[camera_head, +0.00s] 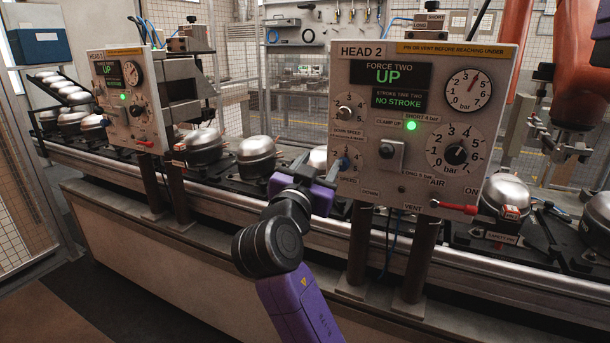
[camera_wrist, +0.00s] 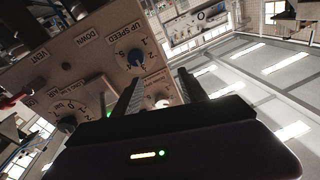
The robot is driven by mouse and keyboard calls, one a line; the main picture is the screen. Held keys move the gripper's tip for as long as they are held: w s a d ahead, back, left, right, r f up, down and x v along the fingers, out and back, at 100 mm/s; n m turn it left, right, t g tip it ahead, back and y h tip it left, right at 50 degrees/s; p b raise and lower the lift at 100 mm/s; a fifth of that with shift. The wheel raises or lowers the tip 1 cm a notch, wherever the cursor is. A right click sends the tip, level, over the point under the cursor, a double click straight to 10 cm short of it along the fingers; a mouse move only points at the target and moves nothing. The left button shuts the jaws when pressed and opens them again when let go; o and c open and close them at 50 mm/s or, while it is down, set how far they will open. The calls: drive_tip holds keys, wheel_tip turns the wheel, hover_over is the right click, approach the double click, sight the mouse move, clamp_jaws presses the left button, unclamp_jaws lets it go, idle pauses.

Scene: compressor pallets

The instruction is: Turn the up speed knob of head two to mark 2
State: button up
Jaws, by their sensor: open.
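The head two panel (camera_head: 420,125) is a pale box with a "HEAD 2" label. My gripper (camera_wrist: 161,86) is open, with two dark fingers reaching toward the panel. The knob lies left of the fingers in that view, not between them. In the head view my purple gripper (camera_head: 319,197) is at the panel's lower left edge, its fingertips hard to make out.
The down speed knob (camera_head: 344,113) sits above the up speed knob. The regulator knob (camera_head: 455,154) and red air lever (camera_head: 455,207) are further right. Head one's panel (camera_head: 128,95) stands left. Compressors (camera_head: 205,147) line the conveyor behind and below my gripper.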

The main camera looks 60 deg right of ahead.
sight(342, 165)
drive_tip(key=shift+s+d+f+m+g+y+p, duration=0.1)
drive_tip(key=shift+s+d+f+m+g+p, duration=0.25)
drive_tip(key=shift+d, duration=0.9)
drive_tip(key=shift+s+d+f+m+g+y+p, duration=0.15)
drive_tip(key=shift+d+f+m+g, duration=0.35)
drive_tip(key=shift+d, duration=0.8)
drive_tip(key=shift+s+d+f+m+g+y+p, duration=0.1)
drive_tip(key=shift+s+d+f+m+g, duration=0.3)
drive_tip(key=shift+d, duration=0.85)
clamp_jaws()
